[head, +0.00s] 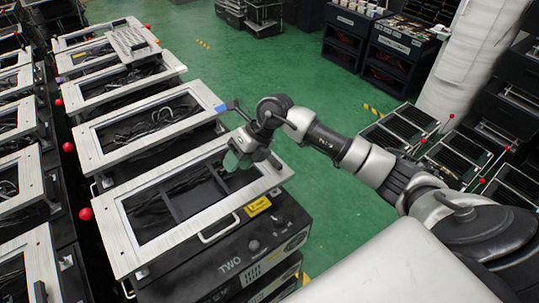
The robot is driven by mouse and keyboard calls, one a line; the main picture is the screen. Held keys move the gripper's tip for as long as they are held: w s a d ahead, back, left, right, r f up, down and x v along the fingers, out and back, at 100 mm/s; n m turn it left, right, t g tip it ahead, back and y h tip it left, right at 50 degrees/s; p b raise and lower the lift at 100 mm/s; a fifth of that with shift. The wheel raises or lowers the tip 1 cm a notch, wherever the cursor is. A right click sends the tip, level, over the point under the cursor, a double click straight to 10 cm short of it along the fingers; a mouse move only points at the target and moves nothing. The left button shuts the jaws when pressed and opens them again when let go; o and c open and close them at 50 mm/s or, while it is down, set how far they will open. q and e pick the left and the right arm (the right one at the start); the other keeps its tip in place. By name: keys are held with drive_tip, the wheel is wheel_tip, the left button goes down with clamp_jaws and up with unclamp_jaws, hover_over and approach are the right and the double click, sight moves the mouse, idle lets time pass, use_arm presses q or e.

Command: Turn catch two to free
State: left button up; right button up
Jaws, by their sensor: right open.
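The unit labelled TWO (229,265) is a black box in the near foreground, topped by a silver open frame (150,262). A yellow label (257,206) sits on its near right side. A red ball knob (85,213) shows at the left of this frame. A lever with a blue end (226,106) stands at the right end of the frame behind. My right gripper (236,160), with greenish fingertips, is open and points down over the right end of the frame of TWO, just below the blue-ended lever. I cannot tell whether it touches anything. My left gripper is not in view.
More silver frames (95,133) with cables inside stand in a row behind, and others line the left edge. More red knobs (68,147) show between the rows. Black racks (395,50) stand at the back right.

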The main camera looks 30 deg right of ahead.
sight(276, 161)
drive_tip(key=w+d+r+m+g+h, duration=0.1)
drive_tip(key=w+d+r+h, duration=0.15)
drive_tip(key=d+h, duration=0.7)
drive_tip(key=f+p, duration=0.1)
drive_tip(key=f, duration=0.2)
drive_tip(key=d+f+y+p, duration=0.1)
drive_tip(key=f, duration=0.2)
drive_tip(key=s+d+f+y+p, duration=0.1)
drive_tip(key=f, duration=0.2)
drive_tip(key=shift+d+y, duration=0.25)
drive_tip(key=shift+f, duration=0.7)
clamp_jaws()
